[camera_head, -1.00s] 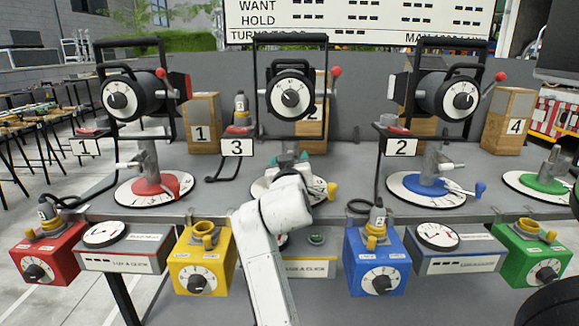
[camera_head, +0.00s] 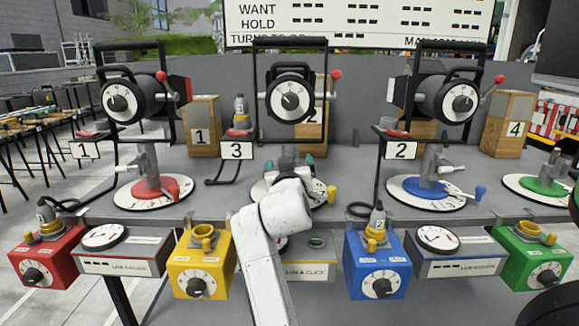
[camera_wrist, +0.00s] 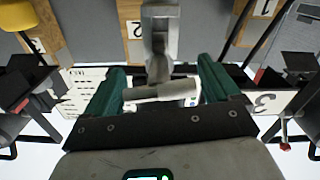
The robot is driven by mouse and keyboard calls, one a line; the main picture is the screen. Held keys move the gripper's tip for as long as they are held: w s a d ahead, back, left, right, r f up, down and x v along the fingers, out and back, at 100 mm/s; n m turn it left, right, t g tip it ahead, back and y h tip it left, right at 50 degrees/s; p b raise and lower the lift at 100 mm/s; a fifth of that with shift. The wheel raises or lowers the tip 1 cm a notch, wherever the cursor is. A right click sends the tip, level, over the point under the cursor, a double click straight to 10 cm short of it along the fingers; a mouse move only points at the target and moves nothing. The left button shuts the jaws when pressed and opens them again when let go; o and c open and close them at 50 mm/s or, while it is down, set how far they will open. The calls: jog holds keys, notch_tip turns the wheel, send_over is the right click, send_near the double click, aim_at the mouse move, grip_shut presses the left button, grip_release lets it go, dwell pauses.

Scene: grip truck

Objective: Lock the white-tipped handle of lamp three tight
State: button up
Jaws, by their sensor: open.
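Lamp three (camera_head: 290,92) is the middle black lamp, with a plate marked 3 (camera_head: 237,151) at its left. My gripper (camera_head: 289,167) is at its stand, above the round dial, and hides much of the lower stand. In the wrist view my gripper's two green fingers (camera_wrist: 162,98) are open, one on each side of the grey post (camera_wrist: 158,45). A pale grey handle (camera_wrist: 160,93) lies crosswise between the fingers, below the post in the picture. Its end nearer the right finger looks lighter. I cannot tell whether either finger touches it.
The left lamp (camera_head: 130,98) and right lamp (camera_head: 445,98) stand on either side on the grey bench. A yellow-knobbed lever (camera_head: 331,194) is right of my gripper. The yellow box (camera_head: 202,275) and blue box (camera_head: 378,275) hang at the front edge, beside my arm.

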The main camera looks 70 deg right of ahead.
jog(key=v, duration=1)
jog(key=shift+a, duration=0.35)
jog(key=shift+s+a+f, duration=0.1)
jog(key=shift+s+f, duration=0.05)
